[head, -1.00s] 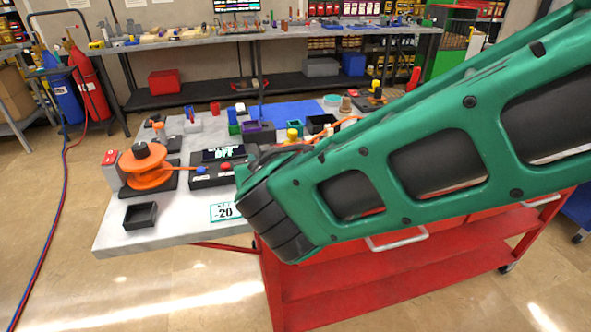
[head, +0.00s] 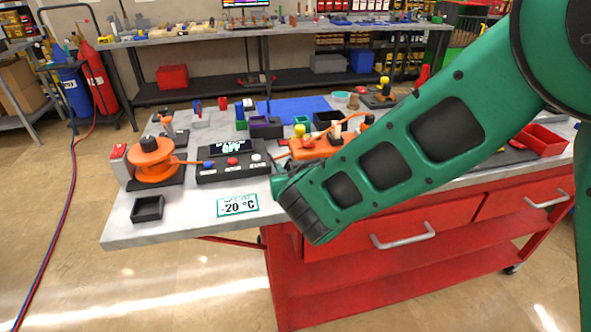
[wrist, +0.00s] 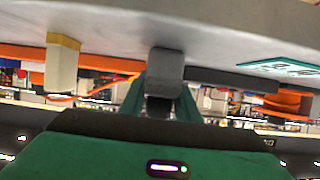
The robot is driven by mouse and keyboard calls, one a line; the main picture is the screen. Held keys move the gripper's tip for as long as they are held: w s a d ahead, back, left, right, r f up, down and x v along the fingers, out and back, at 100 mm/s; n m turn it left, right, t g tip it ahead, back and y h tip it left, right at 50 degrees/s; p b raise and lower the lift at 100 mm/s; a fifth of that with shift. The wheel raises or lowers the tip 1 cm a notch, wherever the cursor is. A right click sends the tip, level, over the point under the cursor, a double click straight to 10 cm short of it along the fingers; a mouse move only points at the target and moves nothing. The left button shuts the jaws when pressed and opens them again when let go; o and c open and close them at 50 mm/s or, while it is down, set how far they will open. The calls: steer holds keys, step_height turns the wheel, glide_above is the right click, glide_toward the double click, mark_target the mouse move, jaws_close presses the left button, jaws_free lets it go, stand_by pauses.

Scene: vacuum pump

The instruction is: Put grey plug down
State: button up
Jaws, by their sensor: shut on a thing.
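In the wrist view my gripper (wrist: 163,103) is shut on the grey plug (wrist: 166,64), a small grey block between its green fingers. The tabletop fills the upper part of that tilted view, and the plug is close to it; I cannot tell whether they touch. In the head view my green arm crosses the right side of the table and hides the fingers and the plug.
A control box (head: 232,164) and an orange reel (head: 152,160) stand at the table's left. A black open tray (head: 147,209) and a -20 °C label (head: 238,205) lie in front. A beige-and-yellow block (wrist: 62,66) shows beside the plug.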

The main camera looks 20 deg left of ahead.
steer(key=o, duration=1.1)
steer(key=shift+f, duration=0.1)
steer(key=shift+c, duration=0.2)
steer(key=shift+s+d+r, duration=0.15)
steer(key=shift+s+r, duration=0.05)
steer(key=shift+r, duration=0.05)
steer(key=v, duration=1.1)
steer(key=shift+s+r, duration=0.15)
steer(key=shift+d, duration=0.1)
